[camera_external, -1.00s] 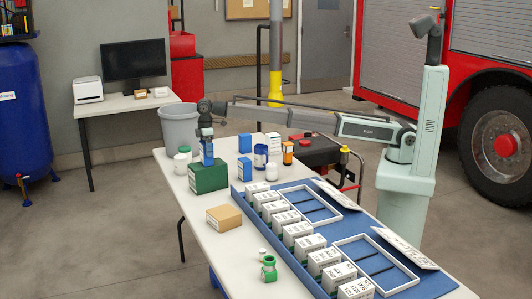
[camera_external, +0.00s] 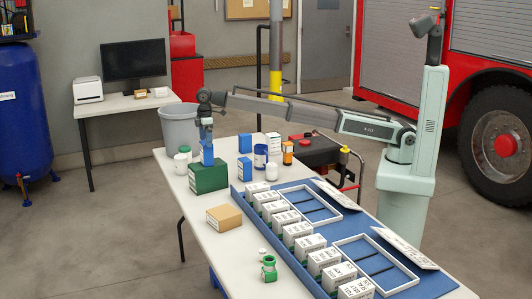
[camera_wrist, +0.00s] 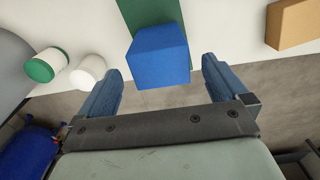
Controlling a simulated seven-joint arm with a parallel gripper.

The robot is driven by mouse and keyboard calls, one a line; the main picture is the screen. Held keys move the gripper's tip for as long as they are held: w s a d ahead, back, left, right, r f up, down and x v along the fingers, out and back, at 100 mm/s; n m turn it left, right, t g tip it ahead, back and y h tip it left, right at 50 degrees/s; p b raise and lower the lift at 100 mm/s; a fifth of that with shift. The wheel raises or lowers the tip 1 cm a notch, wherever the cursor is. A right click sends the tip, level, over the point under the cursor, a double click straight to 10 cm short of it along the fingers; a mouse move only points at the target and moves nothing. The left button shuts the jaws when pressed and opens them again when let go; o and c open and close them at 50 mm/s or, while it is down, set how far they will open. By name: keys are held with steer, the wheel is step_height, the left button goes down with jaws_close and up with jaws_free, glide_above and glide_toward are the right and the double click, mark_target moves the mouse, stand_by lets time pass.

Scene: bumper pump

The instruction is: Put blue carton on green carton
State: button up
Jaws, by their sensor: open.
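The blue carton (camera_external: 207,153) stands upright on top of the green carton (camera_external: 208,178) near the far left part of the table. In the wrist view the blue carton (camera_wrist: 160,57) lies between and just beyond my fingertips, with gaps on both sides. The green carton (camera_wrist: 150,10) shows partly behind it at the top edge. My gripper (camera_external: 206,137) is open, pointing down just above the blue carton; it also shows in the wrist view (camera_wrist: 161,68). Fine contact between the cartons is too small to check.
A brown carton (camera_external: 224,217) and a blue tray (camera_external: 375,262) with several white boxes are nearer. Bare table lies between the green and brown cartons.

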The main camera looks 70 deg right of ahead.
step_height(320, 180, up, 7)
stand_by(0.3)
